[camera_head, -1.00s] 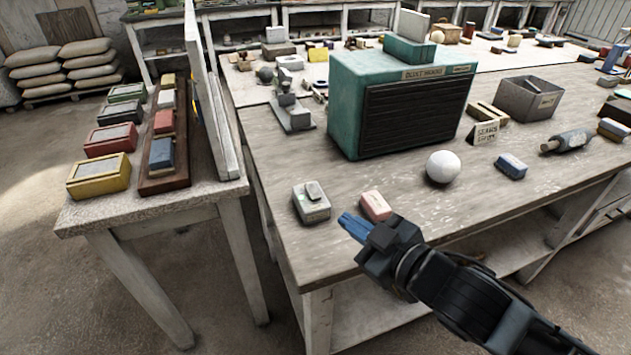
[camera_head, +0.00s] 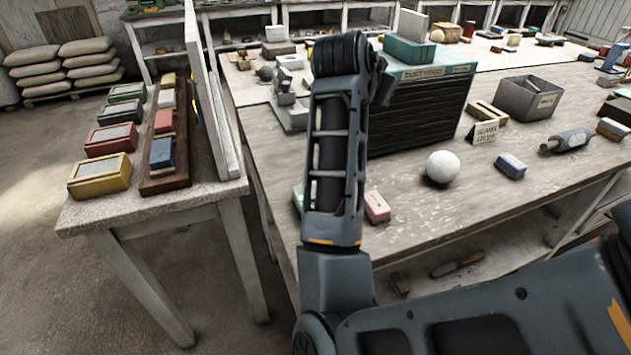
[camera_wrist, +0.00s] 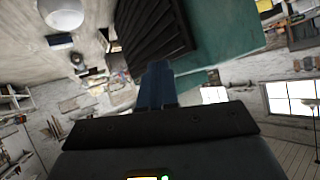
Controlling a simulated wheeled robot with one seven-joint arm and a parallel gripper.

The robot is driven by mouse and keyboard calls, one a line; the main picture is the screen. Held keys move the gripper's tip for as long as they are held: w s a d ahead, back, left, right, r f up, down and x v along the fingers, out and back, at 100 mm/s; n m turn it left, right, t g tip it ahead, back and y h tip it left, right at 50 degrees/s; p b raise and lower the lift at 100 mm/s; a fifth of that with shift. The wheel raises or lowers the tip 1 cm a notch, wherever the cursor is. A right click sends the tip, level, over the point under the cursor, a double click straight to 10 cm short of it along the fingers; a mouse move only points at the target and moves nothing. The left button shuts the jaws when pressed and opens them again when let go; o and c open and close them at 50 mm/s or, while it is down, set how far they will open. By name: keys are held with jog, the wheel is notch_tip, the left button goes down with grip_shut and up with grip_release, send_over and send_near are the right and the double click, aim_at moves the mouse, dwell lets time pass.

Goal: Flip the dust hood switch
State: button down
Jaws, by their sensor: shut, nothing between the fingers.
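The dust hood (camera_head: 425,105) is a teal box with a black slatted front and a name label, standing on the big workbench. My raised arm hides its left part. A small grey switch box stands near the bench's front left corner. Only a greenish sliver of it (camera_head: 298,198) shows beside my arm; its rocker is hidden. In the wrist view my gripper's blue fingers (camera_wrist: 157,85) are shut and empty, in front of the hood's slats (camera_wrist: 150,35) and teal side (camera_wrist: 230,35). In the head view the fingers are hidden behind my arm.
A pink block (camera_head: 377,207), a white ball (camera_head: 442,167) and a blue block (camera_head: 510,165) lie on the workbench (camera_head: 440,215). A grey bin (camera_head: 527,98) stands farther right. A side table at left holds coloured boxes (camera_head: 100,170). The bench front is mostly free.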

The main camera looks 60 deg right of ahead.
jog(key=w+a+m+y, duration=0.2)
jog(key=a+m+y, duration=0.1)
jog(key=a+y, duration=0.3)
jog(key=w+a+f+m+g+y, duration=0.1)
jog(key=a+y, duration=0.4)
jog(key=a, duration=0.5)
jog(key=shift+w+m+y, duration=0.4)
jog(key=shift+w+m, duration=0.05)
jog(key=shift+m, duration=0.45)
notch_tip(320, 180, down, 14)
jog(key=shift+f+p, duration=0.1)
jog(key=shift+p, duration=0.6)
